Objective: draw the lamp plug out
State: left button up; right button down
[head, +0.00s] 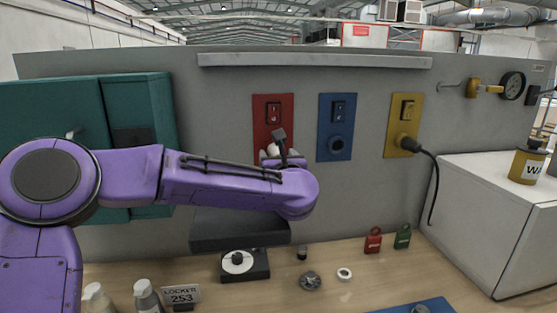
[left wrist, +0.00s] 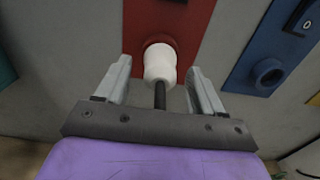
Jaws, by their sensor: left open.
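A white plug (left wrist: 160,63) sits in the red wall panel (left wrist: 143,20), with a dark cord end (left wrist: 160,95) coming from it toward my left gripper (left wrist: 159,80). The fingers are open, one on each side of the plug, with a gap on both sides. In the head view the left gripper (head: 282,152) is at the lower part of the red panel (head: 273,108) and mostly hides the plug. A black plug (head: 405,143) with a black cord (head: 434,180) sits in the yellow panel (head: 403,110). I cannot read which plug is the lamp's. My right gripper is out of view.
The blue panel (head: 337,110) has an empty socket. A teal cabinet (head: 150,100) stands left, a light grey box (head: 490,210) right. Below, the table holds a dark block with a white disc (head: 243,262), red (head: 373,240) and green (head: 403,237) padlock-like tags, and bottles (head: 147,297).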

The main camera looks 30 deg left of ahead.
pick_arm(q)
jog(key=c, duration=1.2)
jog(key=shift+s+d+f, duration=0.1)
jog(key=shift+d, duration=0.05)
jog(key=shift+b+v, duration=1.25)
jog(key=shift+v, duration=0.8)
jog(key=shift+s, duration=0.1)
jog(key=shift+b+v, duration=1.1)
jog(key=shift+v, duration=1.35)
